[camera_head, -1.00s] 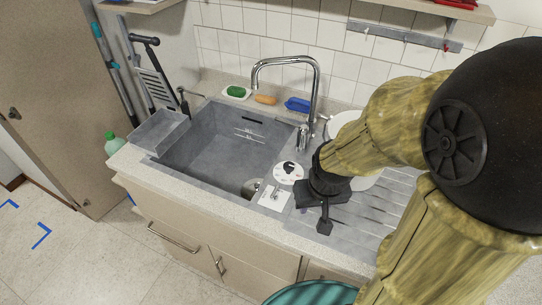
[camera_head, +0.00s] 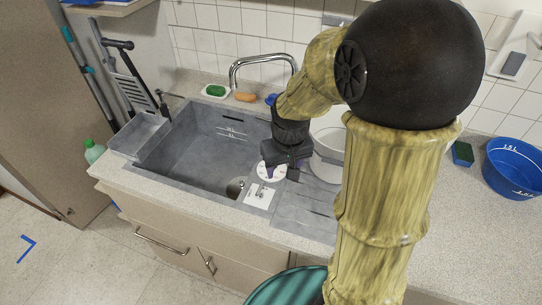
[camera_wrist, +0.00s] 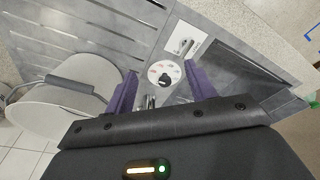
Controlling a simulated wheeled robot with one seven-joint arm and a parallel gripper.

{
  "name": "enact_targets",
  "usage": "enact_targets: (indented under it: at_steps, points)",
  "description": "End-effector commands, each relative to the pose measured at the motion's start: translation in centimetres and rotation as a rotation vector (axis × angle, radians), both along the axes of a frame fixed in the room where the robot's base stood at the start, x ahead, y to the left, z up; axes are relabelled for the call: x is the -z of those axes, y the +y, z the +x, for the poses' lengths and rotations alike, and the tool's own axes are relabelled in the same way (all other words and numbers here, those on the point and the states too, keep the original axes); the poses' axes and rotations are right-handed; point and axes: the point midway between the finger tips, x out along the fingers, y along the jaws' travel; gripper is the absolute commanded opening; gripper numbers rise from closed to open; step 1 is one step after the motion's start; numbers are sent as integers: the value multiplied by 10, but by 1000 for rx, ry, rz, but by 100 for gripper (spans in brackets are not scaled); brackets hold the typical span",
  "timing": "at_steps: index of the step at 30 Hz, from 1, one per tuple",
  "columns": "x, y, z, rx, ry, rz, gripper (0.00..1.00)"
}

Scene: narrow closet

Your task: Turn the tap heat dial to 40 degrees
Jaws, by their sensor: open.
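The tap heat dial (camera_head: 266,176) is a white disc on the sink's right ledge, partly hidden by my gripper in the head view. The wrist view shows its white face (camera_wrist: 155,71) with small coloured marks and a black knob (camera_wrist: 165,80) at its centre. The marks are too small to read. My gripper (camera_head: 279,172) is open and empty, above the dial. In the wrist view its two purple fingers (camera_wrist: 163,88) stand apart on either side of the dial, with no visible contact. The chrome tap (camera_head: 236,65) rises behind; its base is hidden by my arm.
A white plate with a small lever (camera_head: 258,196) sits in front of the dial. A pale pot (camera_head: 328,154) stands close to the right of my gripper. The grey sink basin (camera_head: 200,150) is empty at left. A blue tub (camera_head: 513,170) and sponge (camera_head: 462,153) lie far right.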

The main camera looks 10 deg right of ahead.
Motion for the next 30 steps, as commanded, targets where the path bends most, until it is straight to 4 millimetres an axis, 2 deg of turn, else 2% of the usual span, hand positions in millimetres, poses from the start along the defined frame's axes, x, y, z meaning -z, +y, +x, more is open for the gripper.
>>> enact_targets:
  at_steps: [1,9,15,19,30]
  points:
    - [-9,-1,19,-13,15,-3,55]
    - [-31,2,98,-88,102,-9,55]
    - [-40,0,138,-124,150,-6,55]
    - [-42,-2,148,-130,161,-6,55]
    - [-40,-3,148,-128,162,-6,55]
